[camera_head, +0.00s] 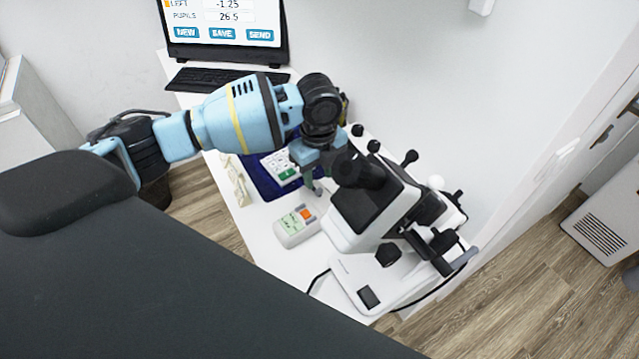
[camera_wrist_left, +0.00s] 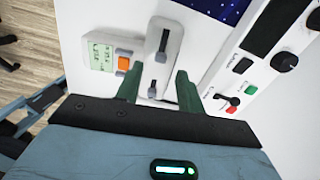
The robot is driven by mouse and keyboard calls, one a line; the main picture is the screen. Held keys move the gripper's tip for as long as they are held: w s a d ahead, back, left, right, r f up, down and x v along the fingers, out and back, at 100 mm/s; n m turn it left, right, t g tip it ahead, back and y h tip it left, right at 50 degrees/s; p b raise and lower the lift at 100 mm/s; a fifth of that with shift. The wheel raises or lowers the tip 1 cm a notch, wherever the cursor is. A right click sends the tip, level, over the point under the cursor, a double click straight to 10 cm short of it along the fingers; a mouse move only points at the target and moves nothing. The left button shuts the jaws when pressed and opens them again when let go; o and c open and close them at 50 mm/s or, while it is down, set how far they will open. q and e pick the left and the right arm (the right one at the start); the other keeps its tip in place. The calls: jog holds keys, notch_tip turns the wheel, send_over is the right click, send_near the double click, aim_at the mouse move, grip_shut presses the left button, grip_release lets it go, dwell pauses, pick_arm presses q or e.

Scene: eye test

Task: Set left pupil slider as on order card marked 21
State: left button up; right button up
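A light meter (camera_head: 297,226) with a green screen and an orange button lies on the white table; its screen and button also show in the left wrist view (camera_wrist_left: 101,57). Beside them there is a slider track (camera_wrist_left: 166,36) with a grey knob (camera_wrist_left: 161,57). A smaller pale knob (camera_wrist_left: 152,91) sits lower, between my fingers. I cannot tell which one is the left pupil slider. My left gripper (camera_head: 314,187) is above the meter; its green fingers (camera_wrist_left: 158,86) are apart, with no visible grip on a knob. Pale cards (camera_head: 238,185) lie left; no number 21 is legible. My right gripper is out of view.
A black and white eye instrument (camera_head: 372,213) stands close right of my left gripper. A navy mat (camera_head: 262,184) with a keypad (camera_head: 280,165) lies behind. A monitor (camera_head: 225,50) reads PUPILS 26.5, with a keyboard (camera_head: 222,79) before it. A control panel (camera_wrist_left: 265,72) shows right in the wrist view.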

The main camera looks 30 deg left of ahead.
aim_at(319, 190)
pick_arm(q)
jog(key=shift+f, duration=2.3)
grip_shut()
jog(key=shift+w, duration=0.1)
